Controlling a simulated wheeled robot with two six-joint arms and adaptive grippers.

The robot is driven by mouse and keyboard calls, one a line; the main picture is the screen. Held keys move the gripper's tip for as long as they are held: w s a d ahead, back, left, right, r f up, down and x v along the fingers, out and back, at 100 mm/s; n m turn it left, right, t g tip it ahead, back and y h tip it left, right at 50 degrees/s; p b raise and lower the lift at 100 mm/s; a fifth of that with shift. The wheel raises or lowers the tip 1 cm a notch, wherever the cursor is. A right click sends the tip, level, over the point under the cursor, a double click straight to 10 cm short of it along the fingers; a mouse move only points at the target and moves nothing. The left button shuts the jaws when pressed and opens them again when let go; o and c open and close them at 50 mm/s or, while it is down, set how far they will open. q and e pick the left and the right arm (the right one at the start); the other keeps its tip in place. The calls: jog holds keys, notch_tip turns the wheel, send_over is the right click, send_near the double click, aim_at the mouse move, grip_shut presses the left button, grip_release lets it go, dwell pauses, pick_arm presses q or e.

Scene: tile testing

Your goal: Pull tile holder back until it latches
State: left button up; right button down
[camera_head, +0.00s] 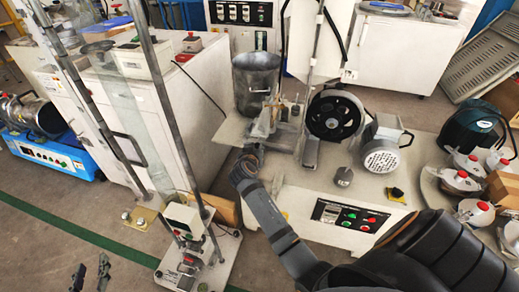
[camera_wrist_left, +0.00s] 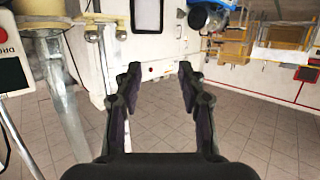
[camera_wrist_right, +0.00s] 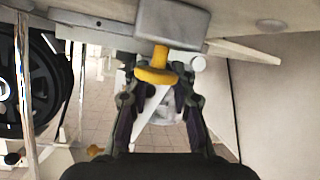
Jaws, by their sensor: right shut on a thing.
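The tile holder (camera_head: 263,122) seems to be the small tan and metal assembly on the white machine's table in the head view; its parts are small and partly covered by my arm. In the right wrist view a yellow handle (camera_wrist_right: 157,68) sits below a grey block (camera_wrist_right: 172,22). My right gripper (camera_wrist_right: 156,88) has its fingers on both sides at the handle and is shut on it. In the head view my right gripper (camera_head: 251,152) is at the table's front edge. My left gripper (camera_head: 90,274) hangs low over the floor, open and empty; its spread fingers show in the left wrist view (camera_wrist_left: 160,80).
A black wheel (camera_head: 335,115) and a grey motor (camera_head: 381,158) stand right of the holder. A metal bucket (camera_head: 256,84) is behind it. The control panel (camera_head: 348,215) is on the machine's front. A post stand (camera_head: 190,255) is on the floor between my grippers.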

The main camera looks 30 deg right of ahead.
jog(key=shift+w+a+b, duration=0.4)
jog(key=shift+w+a, duration=0.45)
jog(key=shift+w, duration=0.2)
pick_arm(q)
notch_tip(320, 180, up, 9)
jog(key=w+t, duration=0.2)
jog(key=t, duration=0.2)
jog(key=shift+a, duration=0.1)
jog(key=shift+f, duration=0.1)
pick_arm(e)
jog(key=c, duration=1.1)
grip_release()
notch_tip(320, 180, up, 10)
